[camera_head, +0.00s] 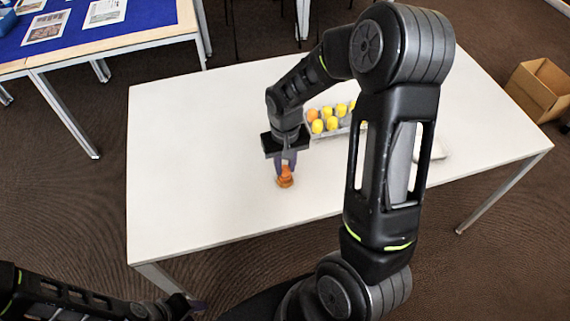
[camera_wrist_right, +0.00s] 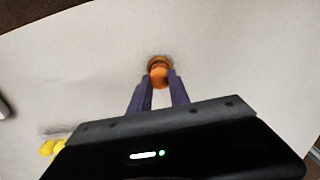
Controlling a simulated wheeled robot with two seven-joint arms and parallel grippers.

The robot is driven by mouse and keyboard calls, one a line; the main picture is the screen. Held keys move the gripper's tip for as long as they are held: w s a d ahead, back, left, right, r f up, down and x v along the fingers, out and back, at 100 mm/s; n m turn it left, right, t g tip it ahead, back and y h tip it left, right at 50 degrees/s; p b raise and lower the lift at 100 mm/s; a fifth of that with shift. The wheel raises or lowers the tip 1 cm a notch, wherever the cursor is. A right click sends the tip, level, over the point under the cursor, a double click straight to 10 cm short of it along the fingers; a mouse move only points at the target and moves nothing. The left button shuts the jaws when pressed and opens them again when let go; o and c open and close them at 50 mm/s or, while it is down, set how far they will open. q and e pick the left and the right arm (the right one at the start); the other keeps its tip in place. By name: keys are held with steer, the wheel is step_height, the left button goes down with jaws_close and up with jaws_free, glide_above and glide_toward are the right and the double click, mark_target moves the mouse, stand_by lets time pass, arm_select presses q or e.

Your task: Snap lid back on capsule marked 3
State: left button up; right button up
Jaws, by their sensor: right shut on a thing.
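An orange capsule (camera_head: 285,181) is near the front middle of the white table. My right gripper (camera_head: 287,166) points down at it, with its purple fingers shut on its upper orange part, which I take for the lid. In the right wrist view the fingertips (camera_wrist_right: 160,78) close around the rounded orange lid (camera_wrist_right: 159,74), and a browner orange part (camera_wrist_right: 157,61) shows just beyond. I cannot tell whether the two parts are joined. No number 3 is readable. My left gripper (camera_head: 197,306) is low at the bottom left, off the table, and its opening is unclear.
A tray (camera_head: 343,129) with several yellow and orange capsules stands behind my right forearm, partly hidden. A whitish flat object (camera_head: 437,150) lies farther right. The left part of the white table (camera_head: 200,130) is clear. A cardboard box (camera_head: 540,88) is on the floor at right.

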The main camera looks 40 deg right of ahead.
steer(key=shift+f, duration=0.2)
steer(key=shift+f+b, duration=0.2)
steer(key=shift+b, duration=0.2)
steer(key=shift+f, duration=0.2)
stand_by(0.4)
steer(key=o, duration=0.9)
steer(key=shift+r, duration=0.35)
step_height(320, 180, up, 7)
steer(key=shift+r+b, duration=0.1)
steer(key=shift+b, duration=0.25)
